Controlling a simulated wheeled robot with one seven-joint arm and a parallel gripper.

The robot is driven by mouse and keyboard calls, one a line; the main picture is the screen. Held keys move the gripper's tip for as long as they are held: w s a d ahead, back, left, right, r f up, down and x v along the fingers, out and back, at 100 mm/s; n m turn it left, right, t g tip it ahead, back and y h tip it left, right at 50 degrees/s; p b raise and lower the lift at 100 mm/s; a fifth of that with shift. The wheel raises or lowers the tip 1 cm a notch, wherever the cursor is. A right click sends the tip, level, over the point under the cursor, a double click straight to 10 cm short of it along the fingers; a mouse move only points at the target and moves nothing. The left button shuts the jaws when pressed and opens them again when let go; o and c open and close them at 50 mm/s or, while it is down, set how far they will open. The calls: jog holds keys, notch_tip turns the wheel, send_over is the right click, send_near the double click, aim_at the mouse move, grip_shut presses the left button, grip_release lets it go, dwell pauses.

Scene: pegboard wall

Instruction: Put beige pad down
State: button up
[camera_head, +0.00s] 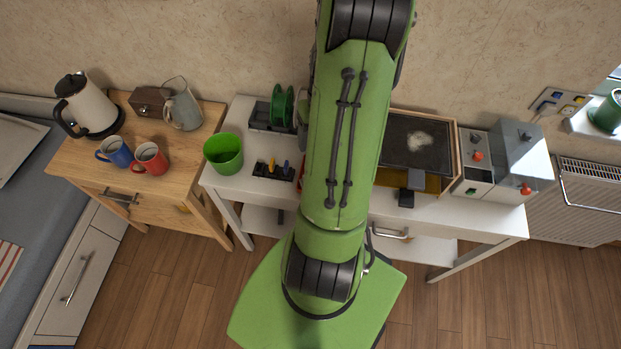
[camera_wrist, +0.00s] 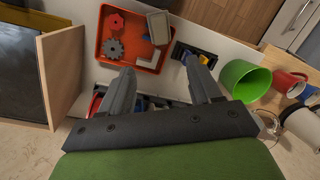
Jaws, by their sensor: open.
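In the wrist view a beige block (camera_wrist: 158,27), likely the beige pad, rests in the upper right corner of an orange tray (camera_wrist: 103,37) and seems to overlap its rim. My gripper (camera_wrist: 158,66) is open and empty, its two grey fingers spread apart. The block is beyond the fingertips, apart from them. In the head view my arm hides the block, the gripper and nearly all of the tray.
The tray also holds a red gear (camera_wrist: 116,22), a grey gear (camera_wrist: 114,48) and a pale L-shaped piece (camera_wrist: 151,58). A green cup (camera_head: 224,152) and a dark tool holder (camera_head: 272,171) stand nearby. A wooden-framed box (camera_head: 456,155) borders the other side.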

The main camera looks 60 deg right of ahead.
jog(key=a+f, duration=0.1)
jog(key=f, duration=0.4)
jog(key=a+f+b, duration=0.1)
jog(key=f, duration=0.4)
jog(key=a+f+b, duration=0.1)
jog(key=f, duration=0.4)
jog(key=shift+s+f, duration=0.15)
jog(key=shift+f, duration=0.1)
jog(key=shift+r, duration=0.1)
grip_shut()
